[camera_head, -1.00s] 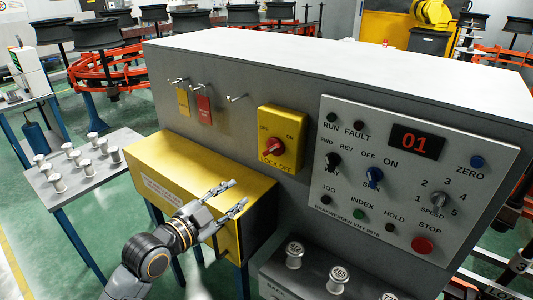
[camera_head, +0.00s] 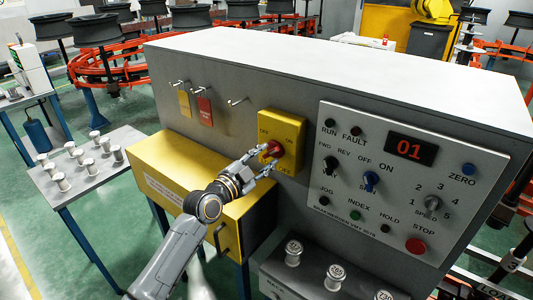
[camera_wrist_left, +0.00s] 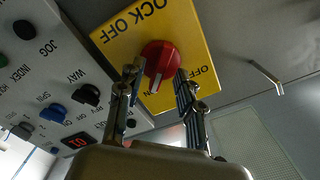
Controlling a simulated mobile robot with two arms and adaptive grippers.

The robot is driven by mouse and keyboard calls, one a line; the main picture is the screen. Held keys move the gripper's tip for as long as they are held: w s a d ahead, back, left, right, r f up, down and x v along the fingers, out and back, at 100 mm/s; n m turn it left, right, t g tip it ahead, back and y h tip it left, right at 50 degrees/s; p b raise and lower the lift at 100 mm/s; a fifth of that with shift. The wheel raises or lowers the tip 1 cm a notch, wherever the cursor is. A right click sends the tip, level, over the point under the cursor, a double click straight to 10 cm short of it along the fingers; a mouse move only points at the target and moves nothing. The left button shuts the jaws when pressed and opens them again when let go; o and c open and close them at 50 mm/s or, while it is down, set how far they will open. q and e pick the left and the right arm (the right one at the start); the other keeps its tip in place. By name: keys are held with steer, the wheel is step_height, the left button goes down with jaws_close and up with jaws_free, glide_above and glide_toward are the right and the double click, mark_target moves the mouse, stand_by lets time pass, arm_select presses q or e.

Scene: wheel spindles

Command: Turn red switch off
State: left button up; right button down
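The red switch (camera_head: 273,148) is a round red knob on a yellow plate (camera_head: 293,128) marked OFF, ON and LOCK OFF, on the front of the grey cabinet. It shows from close up in the left wrist view (camera_wrist_left: 158,56), where a pale mark on it points down toward the ON label. My left gripper (camera_head: 266,158) is at the knob. In the wrist view the gripper (camera_wrist_left: 160,72) is open, with one finger on each side of the knob and gaps showing. I cannot tell whether a finger touches it. My right gripper is not in view.
A control panel (camera_head: 445,155) with knobs, buttons and a display reading 01 is right of the switch. Hooks with a yellow tag (camera_head: 184,103) and a red tag (camera_head: 204,110) are to its left. A yellow box (camera_head: 160,165) juts out below; spindles stand on a side table (camera_head: 85,190).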

arm_select(q)
steer(key=shift+w+d, duration=0.3)
steer(key=shift+w, duration=0.15)
jaws_close()
